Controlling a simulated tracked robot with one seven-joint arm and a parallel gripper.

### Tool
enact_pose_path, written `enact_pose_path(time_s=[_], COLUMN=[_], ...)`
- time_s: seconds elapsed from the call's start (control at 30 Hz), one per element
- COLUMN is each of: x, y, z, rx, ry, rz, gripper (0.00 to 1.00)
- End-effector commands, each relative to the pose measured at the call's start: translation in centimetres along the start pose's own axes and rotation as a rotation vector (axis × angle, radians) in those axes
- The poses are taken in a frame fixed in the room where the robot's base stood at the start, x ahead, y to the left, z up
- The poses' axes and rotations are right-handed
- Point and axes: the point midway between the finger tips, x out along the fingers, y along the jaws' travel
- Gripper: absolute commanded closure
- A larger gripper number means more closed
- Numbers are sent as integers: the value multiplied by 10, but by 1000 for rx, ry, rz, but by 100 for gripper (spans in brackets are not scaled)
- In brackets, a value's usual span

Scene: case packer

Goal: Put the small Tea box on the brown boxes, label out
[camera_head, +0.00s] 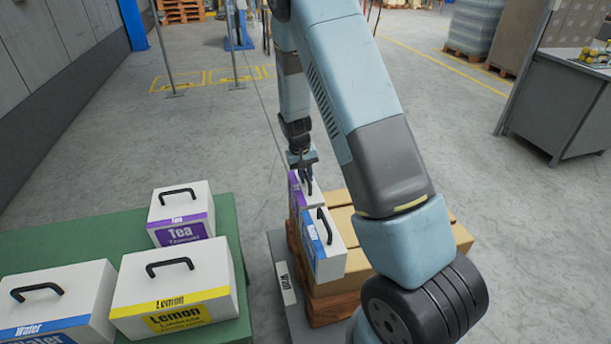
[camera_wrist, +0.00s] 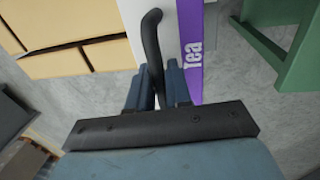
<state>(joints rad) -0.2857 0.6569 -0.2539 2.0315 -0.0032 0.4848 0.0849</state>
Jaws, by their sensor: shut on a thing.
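My gripper (camera_head: 306,176) is shut on the black handle (camera_wrist: 152,45) of a small white Tea box (camera_head: 297,192) with a purple label strip. The strip reads "Tea" in the wrist view (camera_wrist: 190,60). The box is upright at the far left edge of the brown boxes (camera_head: 345,232), its purple side facing left towards the green table. I cannot tell whether its base touches the brown boxes, which also show in the wrist view (camera_wrist: 60,45). A white box with a blue label (camera_head: 326,248) stands on the brown boxes, nearer than the held box and partly hiding it.
The green table (camera_head: 238,262) at left bears another purple Tea box (camera_head: 180,213), a yellow Lemon box (camera_head: 172,288) and a blue Water box (camera_head: 58,302). The brown boxes sit on a wooden pallet (camera_head: 333,308). A grey cabinet (camera_head: 560,105) stands at right.

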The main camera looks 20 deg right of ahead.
Motion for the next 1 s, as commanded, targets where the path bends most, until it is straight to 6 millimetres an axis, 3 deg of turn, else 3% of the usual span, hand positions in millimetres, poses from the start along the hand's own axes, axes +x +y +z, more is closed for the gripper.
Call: enact_pose_path(time_s=[0.43,0.47,0.73,1.0], x=[6,6,6,6], y=[-1,-1,-1,-1], z=[0,-1,0,0], rx=[0,0,0,0], ry=[1,1,1,0], rz=[0,0,0,0], gripper=[100,80,54,51])
